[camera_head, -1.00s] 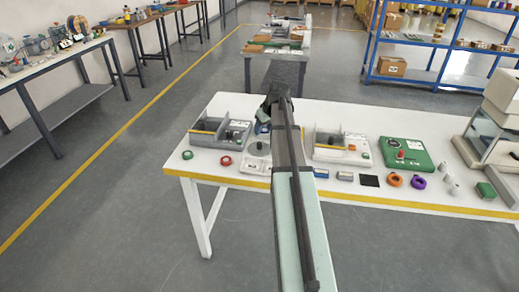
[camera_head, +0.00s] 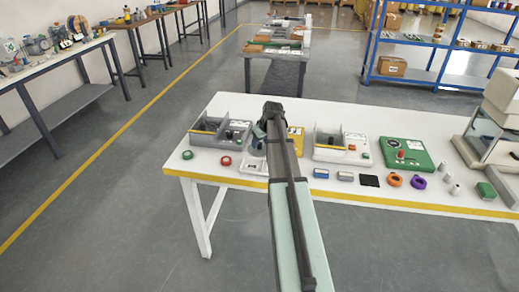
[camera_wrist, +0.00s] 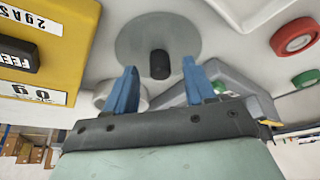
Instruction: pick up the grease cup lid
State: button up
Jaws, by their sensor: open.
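A grey disc with a short black knob, which looks like the grease cup lid (camera_wrist: 135,42), lies ahead of my gripper in the wrist view. In the head view the lid (camera_head: 257,148) is partly hidden by my arm, at the left part of the white table. My gripper (camera_wrist: 160,82) has two blue fingers spread apart with nothing between them. The knob appears beyond the fingertips, roughly midway between them, not held. In the head view my gripper (camera_head: 261,131) is above the lid area, mostly hidden by my wrist.
A yellow device with labels (camera_wrist: 62,50) stands beside the lid. Red (camera_wrist: 295,37) and green (camera_wrist: 307,78) round pieces lie on the other side. A grey tray (camera_head: 208,138) stands left of my arm. Another tray (camera_head: 328,155) and a green board (camera_head: 420,160) are to the right.

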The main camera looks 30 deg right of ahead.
jog(key=shift+w+f, duration=0.2)
jog(key=shift+f, duration=0.35)
grip_shut()
